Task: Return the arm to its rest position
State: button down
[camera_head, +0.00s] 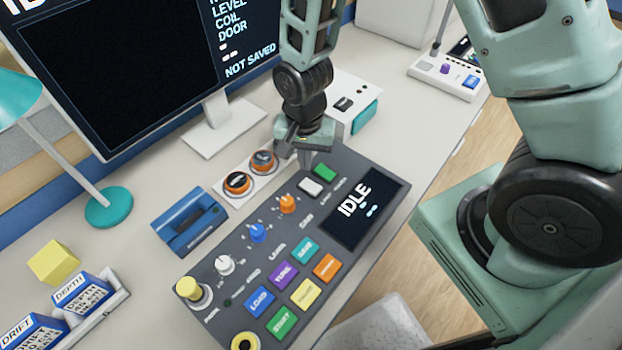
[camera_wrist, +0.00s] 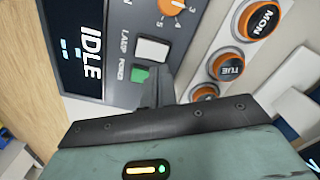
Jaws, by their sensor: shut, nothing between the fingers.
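My gripper (camera_head: 307,160) is shut and empty, just above the far end of the dark control panel (camera_head: 232,287), near its white key (camera_head: 311,187) and green key (camera_head: 324,171). In the wrist view the shut fingers (camera_wrist: 152,92) point at the green key (camera_wrist: 141,75), below the white key (camera_wrist: 152,49). I cannot tell whether the fingertips touch the panel. The panel's screen (camera_head: 366,208) reads IDLE. My arm comes down from the top of the head view.
Orange-ringed dials (camera_head: 238,183) sit left of the gripper. A white box (camera_head: 347,104) stands behind it. A large monitor (camera_head: 120,75) reading NOT SAVED, a teal lamp (camera_head: 109,208), a blue device (camera_head: 190,222) and a yellow block (camera_head: 54,263) stand to the left.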

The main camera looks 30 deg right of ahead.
jog(key=shift+r+p, duration=0.4)
jog(key=shift+r, duration=0.35)
jog(key=s+a+r+n, duration=0.3)
jog(key=s+r+n, duration=0.4)
jog(key=s+r, duration=0.1)
jog(key=s+a+r+n, duration=0.3)
jog(key=s+r+n, duration=0.5)
jog(key=r, duration=0.3)
jog(key=shift+s+a+y, duration=0.15)
jog(key=shift+s+y, duration=0.15)
jog(key=shift+s, duration=0.25)
